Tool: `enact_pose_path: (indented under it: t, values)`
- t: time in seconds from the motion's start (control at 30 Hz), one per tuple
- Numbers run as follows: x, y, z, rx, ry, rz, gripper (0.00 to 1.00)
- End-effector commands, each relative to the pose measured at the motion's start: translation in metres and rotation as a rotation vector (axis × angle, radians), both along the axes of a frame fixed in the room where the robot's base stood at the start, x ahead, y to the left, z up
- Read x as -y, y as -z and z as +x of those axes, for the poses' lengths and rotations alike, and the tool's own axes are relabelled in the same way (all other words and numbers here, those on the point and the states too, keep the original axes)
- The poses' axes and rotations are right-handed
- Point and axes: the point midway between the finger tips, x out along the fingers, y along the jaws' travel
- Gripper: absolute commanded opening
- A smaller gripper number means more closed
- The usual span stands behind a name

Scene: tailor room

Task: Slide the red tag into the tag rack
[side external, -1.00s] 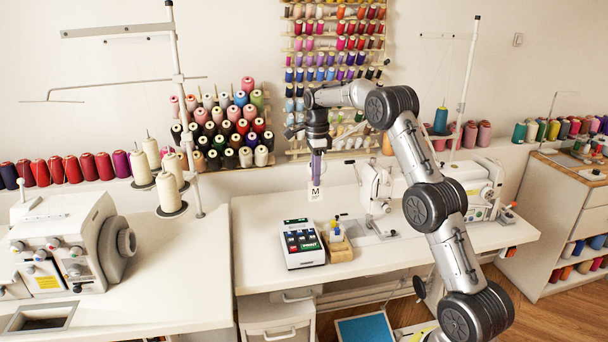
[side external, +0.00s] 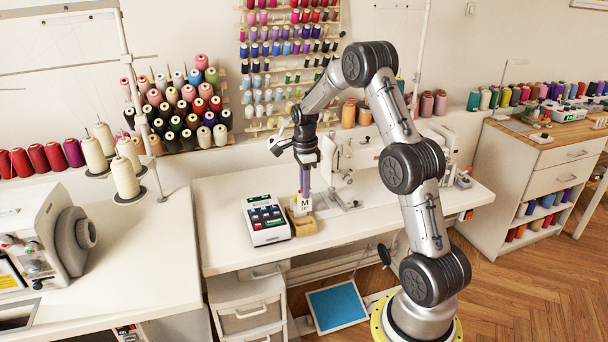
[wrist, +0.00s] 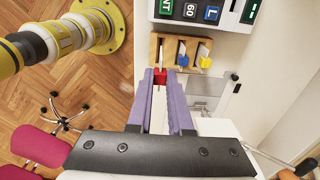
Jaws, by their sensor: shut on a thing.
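My gripper (side external: 304,192) has purple fingers and points down over the tag rack. In the wrist view, my gripper (wrist: 160,82) is shut on the red tag (wrist: 160,76), whose red part shows between the fingertips. In the side view the tag (side external: 303,201) is a white card marked M, roughly upright.
A white case with dark labelled tiles (side external: 252,233) stands left of the rack. A white sewing machine (side external: 340,158) stands behind, to the right. Free table lies right of the rack (side external: 385,215).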

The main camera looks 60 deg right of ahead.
Motion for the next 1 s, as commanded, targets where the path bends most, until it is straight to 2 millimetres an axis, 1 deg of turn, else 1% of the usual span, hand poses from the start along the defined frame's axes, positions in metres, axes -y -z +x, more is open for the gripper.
enact_pose_path:
  t: [0.6,1.0]
  values:
    - [0.0,0.033,0.0,-0.001,0.0,0.001,0.0]
    - [0.0,0.036,0.0,0.0,0.0,0.0,0.0]
